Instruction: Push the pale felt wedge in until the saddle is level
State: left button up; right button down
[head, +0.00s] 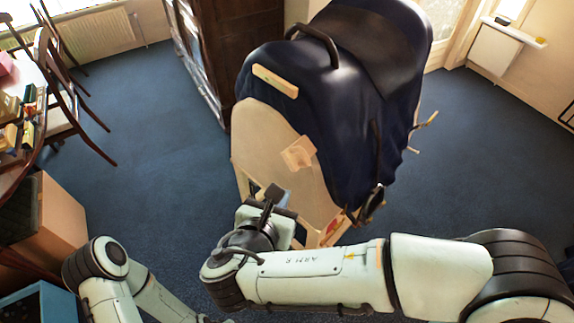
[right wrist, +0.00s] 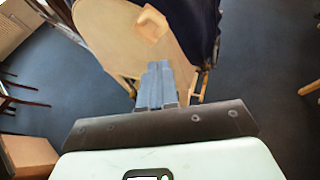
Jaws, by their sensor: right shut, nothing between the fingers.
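The dark saddle (head: 370,45) sits over a navy cloth (head: 335,110) on a stand with a pale rounded end board (head: 265,140). A pale bar with a small green mark (head: 275,81), possibly a level, slopes down to the right on the cloth. A tan block (head: 298,153) sticks out of the end board; it also shows in the right wrist view (right wrist: 151,23). I cannot tell whether it is the felt wedge. My right gripper (head: 274,193) is shut and empty, below the block and apart from it; its grey fingers show in the right wrist view (right wrist: 155,72). My left gripper is out of view.
Wooden legs and rails (head: 336,229) of the stand are close to my right gripper. A dark cabinet (head: 235,40) stands behind. A table with boxes (head: 22,120) and a chair (head: 60,75) are at the left, with a cardboard box (head: 60,215) below. Blue carpet (head: 150,170) is clear between.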

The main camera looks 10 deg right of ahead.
jog(key=r, duration=0.2)
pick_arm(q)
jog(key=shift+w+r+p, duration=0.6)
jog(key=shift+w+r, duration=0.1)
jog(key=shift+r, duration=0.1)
pick_arm(e)
send_near(304, 159)
jog(key=shift+t, duration=0.3)
jog(key=x, duration=0.7)
jog(key=shift+f, duration=0.15)
jog(key=shift+s, duration=0.1)
